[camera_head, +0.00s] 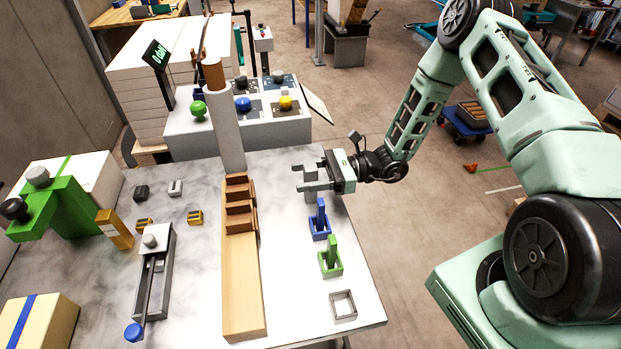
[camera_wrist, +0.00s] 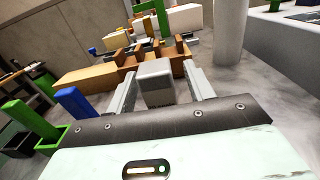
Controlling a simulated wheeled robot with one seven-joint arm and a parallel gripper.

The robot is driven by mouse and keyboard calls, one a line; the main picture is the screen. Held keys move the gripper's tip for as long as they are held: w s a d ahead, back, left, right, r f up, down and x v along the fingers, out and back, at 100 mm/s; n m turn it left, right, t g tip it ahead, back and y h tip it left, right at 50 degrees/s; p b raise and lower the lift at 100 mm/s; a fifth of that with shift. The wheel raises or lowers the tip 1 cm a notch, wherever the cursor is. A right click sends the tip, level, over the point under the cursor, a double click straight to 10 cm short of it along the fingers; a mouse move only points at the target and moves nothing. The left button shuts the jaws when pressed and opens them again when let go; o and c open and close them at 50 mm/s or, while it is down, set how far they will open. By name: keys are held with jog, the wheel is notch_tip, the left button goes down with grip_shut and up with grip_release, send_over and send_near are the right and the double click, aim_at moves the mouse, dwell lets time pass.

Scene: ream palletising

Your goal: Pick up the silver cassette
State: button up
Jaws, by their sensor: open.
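A plain grey block, which looks like the silver cassette (camera_wrist: 156,82), stands between the two fingers of my gripper (camera_wrist: 162,86) in the wrist view. The fingers are apart, with a clear gap on the right side of the block. In the head view my gripper (camera_head: 306,178) is low over the right part of the table, fingers pointing left. Grey below the fingers there may be the same block; its base is hidden.
A blue piece in a blue holder (camera_head: 320,234) and a green piece in a green holder (camera_head: 331,270) stand nearby, with an empty grey frame (camera_head: 343,305) beyond. A long wooden rack (camera_head: 242,290) and a grey post (camera_head: 226,135) stand left of my gripper.

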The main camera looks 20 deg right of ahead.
jog(key=shift+w+a, duration=0.1)
jog(key=shift+a, duration=0.3)
jog(key=shift+c, duration=0.3)
grip_shut()
